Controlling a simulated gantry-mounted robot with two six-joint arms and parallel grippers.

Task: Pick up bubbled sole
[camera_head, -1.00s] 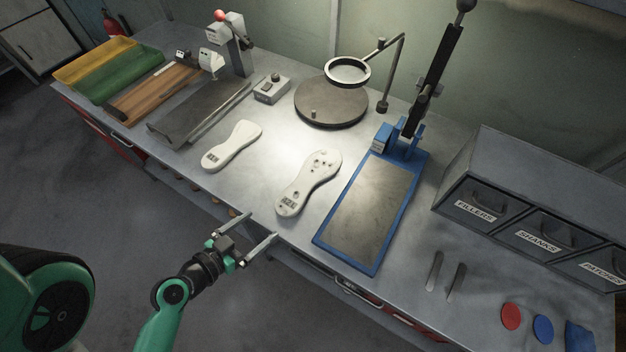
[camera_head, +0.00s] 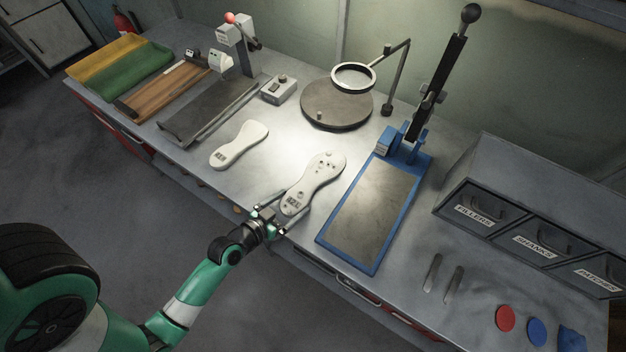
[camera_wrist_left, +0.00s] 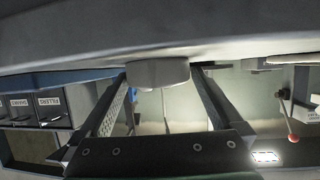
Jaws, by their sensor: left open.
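The bubbled sole (camera_head: 322,170), white with several small round marks and a dark label at its heel, lies on the grey bench. A plain white sole (camera_head: 240,143) with a label lies to its left. My left gripper (camera_head: 296,203) is open at the bench's front edge, its fingers on either side of the bubbled sole's heel. In the left wrist view the heel (camera_wrist_left: 158,73) shows between the two spread fingers; I cannot tell whether either touches it. My right gripper is not in view.
A blue-framed press plate (camera_head: 365,215) with a tall lever lies close right of the bubbled sole. A round turntable (camera_head: 336,108) with a ring magnifier (camera_head: 353,77) stands behind. Labelled drawers (camera_head: 485,207) are at the right. Bench space between the soles is clear.

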